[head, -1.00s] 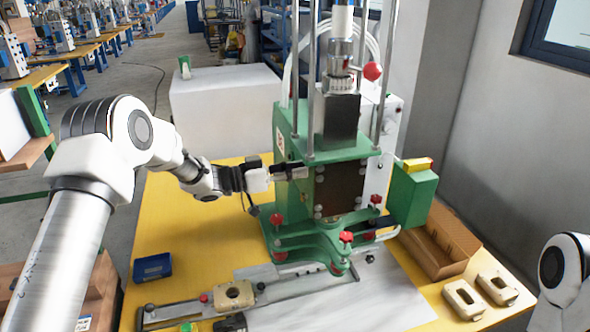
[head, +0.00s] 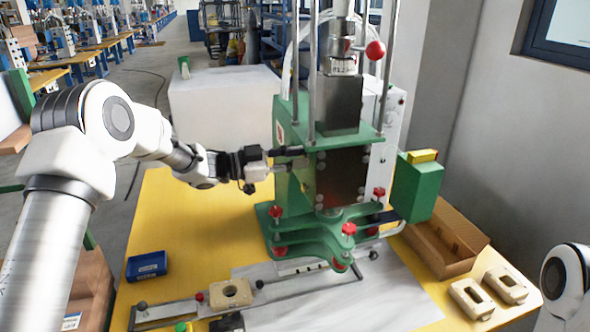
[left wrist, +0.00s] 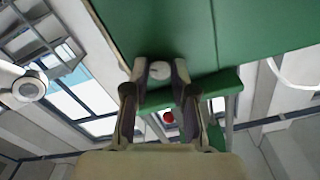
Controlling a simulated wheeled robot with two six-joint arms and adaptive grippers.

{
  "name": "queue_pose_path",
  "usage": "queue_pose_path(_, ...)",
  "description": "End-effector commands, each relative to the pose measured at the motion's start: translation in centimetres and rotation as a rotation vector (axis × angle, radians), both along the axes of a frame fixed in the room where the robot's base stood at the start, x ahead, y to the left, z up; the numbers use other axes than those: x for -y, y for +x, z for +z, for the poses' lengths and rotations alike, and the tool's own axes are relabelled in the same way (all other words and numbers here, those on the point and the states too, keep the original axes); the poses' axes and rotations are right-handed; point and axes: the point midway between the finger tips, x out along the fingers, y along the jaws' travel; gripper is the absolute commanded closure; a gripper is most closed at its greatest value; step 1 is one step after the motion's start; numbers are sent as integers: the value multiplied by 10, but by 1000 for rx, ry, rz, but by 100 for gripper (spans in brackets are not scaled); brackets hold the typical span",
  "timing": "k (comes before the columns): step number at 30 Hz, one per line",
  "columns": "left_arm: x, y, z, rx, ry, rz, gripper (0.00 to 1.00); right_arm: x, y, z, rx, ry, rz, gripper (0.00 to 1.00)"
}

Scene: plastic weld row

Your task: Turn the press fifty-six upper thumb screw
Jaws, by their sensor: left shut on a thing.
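The green press (head: 292,185) stands on the yellow table with its dark front plate (head: 342,175) facing me. My left gripper (head: 300,157) reaches in from the left to the upper left side of the press, just below its top plate. In the left wrist view, the two fingers of my left gripper (left wrist: 160,72) are closed around a small round silver thumb screw (left wrist: 160,69) against a green surface. In the head view the fingers hide the held screw. My right gripper is out of view.
Several red knobs (head: 348,229) sit on the press's lower green arms. A green box (head: 418,190) stands to the right, by an open brown carton (head: 440,262). A blue bin (head: 147,265) lies on the left of the table.

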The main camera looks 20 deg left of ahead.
Motion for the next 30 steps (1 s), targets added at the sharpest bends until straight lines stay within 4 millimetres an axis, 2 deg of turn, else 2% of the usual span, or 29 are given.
queue_pose_path(1, 0, 0, -6, 37, 24, 1, 100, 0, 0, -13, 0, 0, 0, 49)
queue_pose_path(30, 0, -1, -7, 803, 541, 2, 100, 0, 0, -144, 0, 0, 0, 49)
